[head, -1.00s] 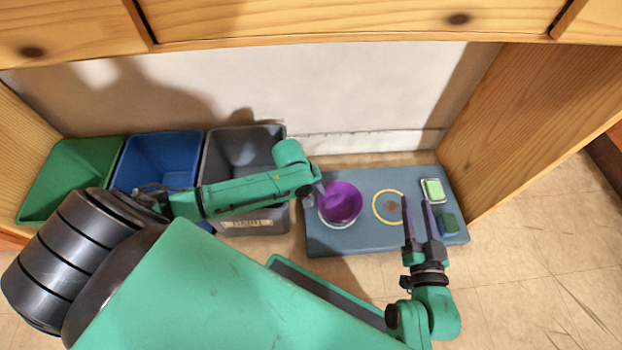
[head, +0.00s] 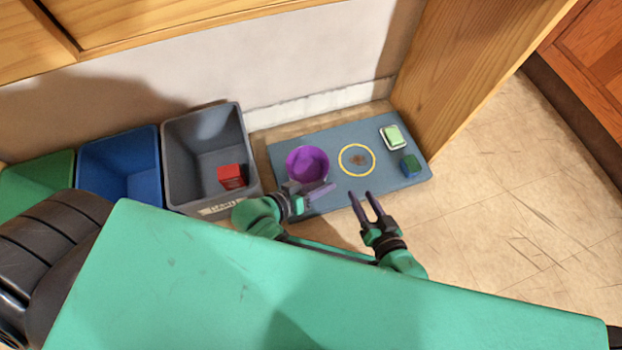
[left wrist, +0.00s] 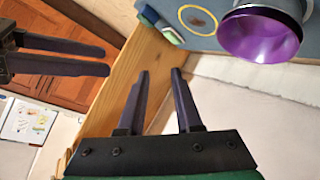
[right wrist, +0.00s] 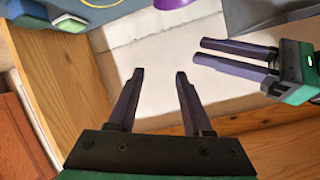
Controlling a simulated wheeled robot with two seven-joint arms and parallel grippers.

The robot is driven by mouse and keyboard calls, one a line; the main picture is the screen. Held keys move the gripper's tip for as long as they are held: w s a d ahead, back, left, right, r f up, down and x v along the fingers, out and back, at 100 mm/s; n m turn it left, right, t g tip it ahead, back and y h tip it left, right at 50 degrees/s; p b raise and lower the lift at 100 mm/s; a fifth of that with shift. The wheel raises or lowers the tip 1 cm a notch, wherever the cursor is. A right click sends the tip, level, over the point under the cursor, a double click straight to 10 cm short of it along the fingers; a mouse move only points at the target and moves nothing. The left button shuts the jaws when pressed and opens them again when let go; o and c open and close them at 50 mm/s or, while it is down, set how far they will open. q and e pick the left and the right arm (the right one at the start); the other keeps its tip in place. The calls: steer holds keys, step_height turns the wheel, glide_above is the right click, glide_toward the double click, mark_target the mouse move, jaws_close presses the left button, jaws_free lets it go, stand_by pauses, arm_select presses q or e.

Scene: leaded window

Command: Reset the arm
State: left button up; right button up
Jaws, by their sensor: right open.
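My left gripper (head: 325,190) is open and empty, low beside the near edge of the grey-blue mat (head: 320,128), close to the purple bowl (head: 307,164). Its two spread fingers also show in the left wrist view (left wrist: 160,72). My right gripper (head: 360,194) is open and empty, just right of the left one, with its fingers pointing toward the mat. Its parted fingers show in the right wrist view (right wrist: 159,74). In the left wrist view, the purple bowl (left wrist: 262,36) is at the upper right. Nothing is between either pair of fingers.
A yellow ring (head: 341,160), a green sponge in a dish (head: 394,137) and a blue-green block (head: 410,165) are on the mat. A grey bin (head: 203,140) holds a red block (head: 231,176). A blue bin (head: 120,165) and green bin (head: 38,182) stand left. Floor at right is clear.

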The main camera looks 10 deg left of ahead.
arm_select(q)
steer(key=shift+s+a+r+m+t+y, duration=0.5)
steer(key=shift+s+a+r+m+t, duration=0.15)
steer(key=shift+r+m+t, duration=0.35)
steer(key=shift+s+f, duration=0.1)
